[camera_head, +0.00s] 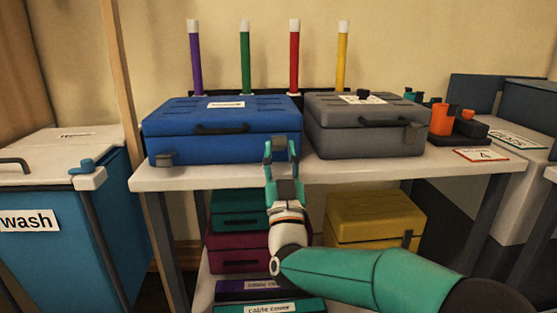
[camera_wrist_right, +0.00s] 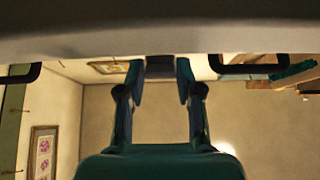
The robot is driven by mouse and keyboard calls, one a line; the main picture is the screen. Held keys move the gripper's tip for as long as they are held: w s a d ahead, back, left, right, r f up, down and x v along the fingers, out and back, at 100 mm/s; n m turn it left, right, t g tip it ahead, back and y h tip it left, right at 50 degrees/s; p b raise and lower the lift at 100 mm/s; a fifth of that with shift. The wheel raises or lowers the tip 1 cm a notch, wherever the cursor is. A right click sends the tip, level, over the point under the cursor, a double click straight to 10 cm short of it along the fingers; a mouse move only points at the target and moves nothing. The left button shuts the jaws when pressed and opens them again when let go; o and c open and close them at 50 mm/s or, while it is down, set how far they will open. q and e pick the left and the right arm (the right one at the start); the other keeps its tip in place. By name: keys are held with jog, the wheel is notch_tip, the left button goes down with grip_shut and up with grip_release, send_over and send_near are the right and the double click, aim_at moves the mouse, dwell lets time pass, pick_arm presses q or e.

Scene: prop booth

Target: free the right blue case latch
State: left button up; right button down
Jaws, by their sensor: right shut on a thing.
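The blue case (camera_head: 222,119) lies closed on the white table, with its dark handle (camera_head: 220,128) at the front. Its left latch (camera_head: 165,159) is grey and hangs on the front face. My right gripper (camera_head: 281,150) is at the right part of the blue case's front. It is shut on the right latch, which my fingers mostly hide in the head view. In the right wrist view a small dark block, the right latch (camera_wrist_right: 160,66), sits between the fingertips of the right gripper (camera_wrist_right: 160,76). My left gripper is in neither view.
A grey case (camera_head: 365,124) stands close on the right of the blue case. Several coloured posts (camera_head: 294,62) rise behind. Orange cups (camera_head: 441,119) and a card marked A (camera_head: 481,154) are further right. Boxes, including a yellow one (camera_head: 372,217), fill the shelf below.

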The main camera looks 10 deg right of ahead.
jog(key=c, duration=0.8)
grip_release()
jog(key=shift+o, duration=0.2)
jog(key=shift+s, duration=0.1)
jog(key=v, duration=1.2)
